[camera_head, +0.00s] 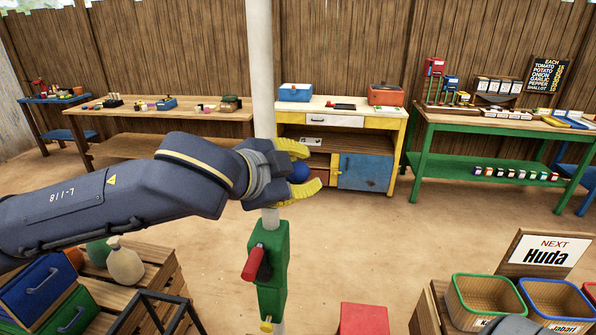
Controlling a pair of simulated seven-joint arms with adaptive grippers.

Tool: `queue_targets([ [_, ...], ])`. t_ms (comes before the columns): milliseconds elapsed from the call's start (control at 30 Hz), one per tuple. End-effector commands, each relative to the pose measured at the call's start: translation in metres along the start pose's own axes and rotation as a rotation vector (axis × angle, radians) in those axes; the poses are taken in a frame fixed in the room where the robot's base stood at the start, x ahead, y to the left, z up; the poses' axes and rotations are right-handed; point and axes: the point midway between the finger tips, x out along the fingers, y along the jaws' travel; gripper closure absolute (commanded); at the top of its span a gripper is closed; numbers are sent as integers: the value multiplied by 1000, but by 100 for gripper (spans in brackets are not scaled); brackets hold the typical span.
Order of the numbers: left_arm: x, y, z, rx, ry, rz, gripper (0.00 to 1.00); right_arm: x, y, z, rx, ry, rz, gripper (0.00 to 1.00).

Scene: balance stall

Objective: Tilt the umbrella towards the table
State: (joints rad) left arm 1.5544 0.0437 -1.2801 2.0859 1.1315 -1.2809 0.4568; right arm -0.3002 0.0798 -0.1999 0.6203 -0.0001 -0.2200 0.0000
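The umbrella's pole (261,60) is white and stands upright in the middle of the view. A green housing (270,262) with a red crank handle (254,263) and a small yellow knob (266,325) sits low on the pole. My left gripper (318,168) reaches in from the left, in front of the pole and above the housing. Its yellow fingers are spread, pointing right, with no held object visible between them. The gripper hides part of the pole; I cannot tell whether they touch. The canopy is largely out of view.
A yellow table (385,118), a green table (473,121) and a long wooden table (180,116) stand along the back wall. Crates (150,262) are at lower left, baskets (484,284) and a "Huda" sign (545,252) at lower right. A red block (363,318) is at the bottom.

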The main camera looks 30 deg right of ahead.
Motion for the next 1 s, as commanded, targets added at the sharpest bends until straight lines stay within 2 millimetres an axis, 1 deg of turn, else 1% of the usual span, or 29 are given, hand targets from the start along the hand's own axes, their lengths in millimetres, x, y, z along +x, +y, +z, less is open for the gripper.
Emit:
queue_targets([
  [33, 0, 0, 0, 1, 0, 1, 62, 0, 0, 0, 0, 0, 0, 53],
  [200, 0, 0, 2, 0, -4, 0, 42, 0, 0, 1, 0, -1, -1, 53],
  [467, 0, 0, 3, -1, -7, -1, 42, 0, 2, 1, -1, -1, 1, 53],
  [567, -4, 0, 4, 0, -7, -1, 42, 0, 2, 0, -1, -1, 1, 53],
  [667, -15, -1, 4, 0, -8, -2, 42, 0, 1, 0, 0, 0, 1, 53],
  [1000, -74, -1, 2, 2, -7, -3, 42, 0, 0, 0, 0, 0, 0, 53],
])
